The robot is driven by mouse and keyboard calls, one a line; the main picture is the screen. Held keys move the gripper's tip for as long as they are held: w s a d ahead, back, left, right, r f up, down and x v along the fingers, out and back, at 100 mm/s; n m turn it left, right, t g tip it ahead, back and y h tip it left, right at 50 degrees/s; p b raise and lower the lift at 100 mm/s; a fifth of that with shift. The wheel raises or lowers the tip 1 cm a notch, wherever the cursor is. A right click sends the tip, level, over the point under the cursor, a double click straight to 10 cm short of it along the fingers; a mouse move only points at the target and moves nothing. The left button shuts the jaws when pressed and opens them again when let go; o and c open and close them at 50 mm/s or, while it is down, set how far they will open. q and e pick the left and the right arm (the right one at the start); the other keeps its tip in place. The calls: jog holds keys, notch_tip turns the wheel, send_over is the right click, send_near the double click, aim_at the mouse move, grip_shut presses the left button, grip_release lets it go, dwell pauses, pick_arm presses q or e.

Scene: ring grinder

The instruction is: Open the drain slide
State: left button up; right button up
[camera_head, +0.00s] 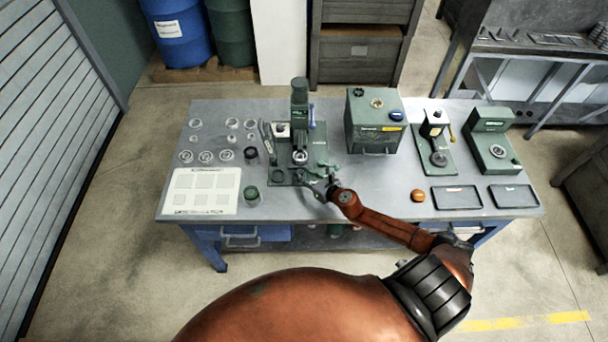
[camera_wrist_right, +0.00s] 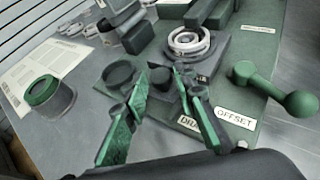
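The green ring grinder (camera_head: 300,122) stands at the middle of the bench, with pale rings (camera_wrist_right: 190,42) on its dark block in the right wrist view. The drain label (camera_wrist_right: 189,123), partly hidden by a finger, lies on its base plate. A small dark knob (camera_wrist_right: 160,78) stands near that label; I take it for the drain slide's knob. My right gripper (camera_head: 318,184) is low at the grinder's front. In the right wrist view its green fingers (camera_wrist_right: 159,88) are apart, with the knob between or just beyond the tips. Contact is unclear. My left gripper is out of view.
A green ball-ended handle (camera_wrist_right: 275,89) stands right of the fingers, by the OFFSET label (camera_wrist_right: 235,119). A green-lidded jar (camera_head: 251,196) and a white sheet (camera_head: 203,190) lie left. A green box (camera_head: 375,125) stands right. Bare bench lies before the box.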

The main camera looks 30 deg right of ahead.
grip_shut()
dwell(0.3)
jog(key=shift+s+a+p, duration=0.2)
jog(key=shift+s+a, duration=0.2)
jog(key=shift+s, duration=0.25)
jog(key=shift+s+a+p, duration=0.2)
jog(key=shift+s+a, duration=0.2)
jog(key=shift+s, duration=0.25)
jog(key=shift+o, duration=2)
grip_release()
